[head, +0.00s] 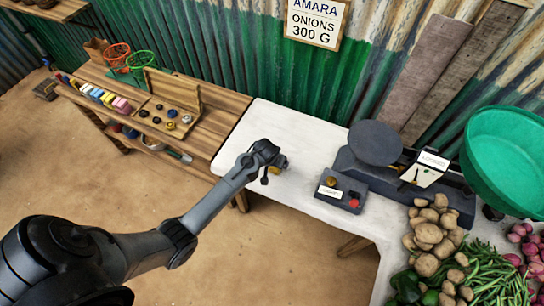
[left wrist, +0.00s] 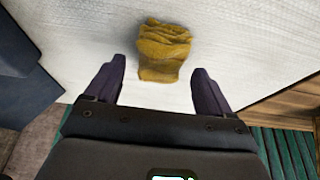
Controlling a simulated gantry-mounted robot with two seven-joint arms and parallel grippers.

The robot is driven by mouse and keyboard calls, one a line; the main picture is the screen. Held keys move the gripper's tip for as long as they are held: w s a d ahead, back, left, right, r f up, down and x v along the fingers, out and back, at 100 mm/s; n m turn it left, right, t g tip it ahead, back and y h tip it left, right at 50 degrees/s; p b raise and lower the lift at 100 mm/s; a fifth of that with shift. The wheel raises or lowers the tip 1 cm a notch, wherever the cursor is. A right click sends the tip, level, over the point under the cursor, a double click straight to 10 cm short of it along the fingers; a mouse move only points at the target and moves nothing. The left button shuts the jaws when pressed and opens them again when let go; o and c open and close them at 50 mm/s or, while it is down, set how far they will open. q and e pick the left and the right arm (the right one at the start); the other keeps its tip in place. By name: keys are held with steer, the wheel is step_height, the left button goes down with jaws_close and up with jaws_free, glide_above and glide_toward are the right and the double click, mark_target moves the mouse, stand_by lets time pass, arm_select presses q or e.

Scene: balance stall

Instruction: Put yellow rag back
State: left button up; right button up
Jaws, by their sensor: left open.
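The yellow rag (head: 280,162) is a small crumpled cloth on the white table near its left part, mostly behind my gripper in the head view. In the left wrist view the rag (left wrist: 163,50) lies on the white surface, in line with the gap between my fingers. My left gripper (head: 268,163) is open, its fingers (left wrist: 159,72) apart on either side of the rag's near end. I cannot tell whether they touch it. My right gripper is not in view.
A dark tray (head: 341,199) with weights and a balance scale (head: 375,143) stand to the right. Potatoes (head: 428,235) and a green bowl (head: 505,150) are beyond. A wooden bench (head: 205,130) with colored blocks, a weight rack (head: 170,112) and baskets is left.

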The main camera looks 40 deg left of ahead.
arm_select(q)
steer(key=p+v, duration=0.2)
steer(key=v, duration=0.6)
steer(key=s+d+r+m, duration=0.2)
steer(key=s+d+r, duration=0.2)
steer(key=s, duration=0.8)
steer(key=s+d+r+m+h, duration=0.1)
steer(key=s+d+r+m, duration=0.2)
steer(key=s+d, duration=0.4)
steer(key=s+r, duration=0.1)
steer(key=s, duration=0.4)
steer(key=shift+d+r+g, duration=0.3)
steer(key=shift+d+r, duration=0.05)
steer(key=shift+d, duration=0.05)
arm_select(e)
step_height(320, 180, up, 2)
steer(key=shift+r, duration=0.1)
arm_select(q)
steer(key=shift+r, duration=0.15)
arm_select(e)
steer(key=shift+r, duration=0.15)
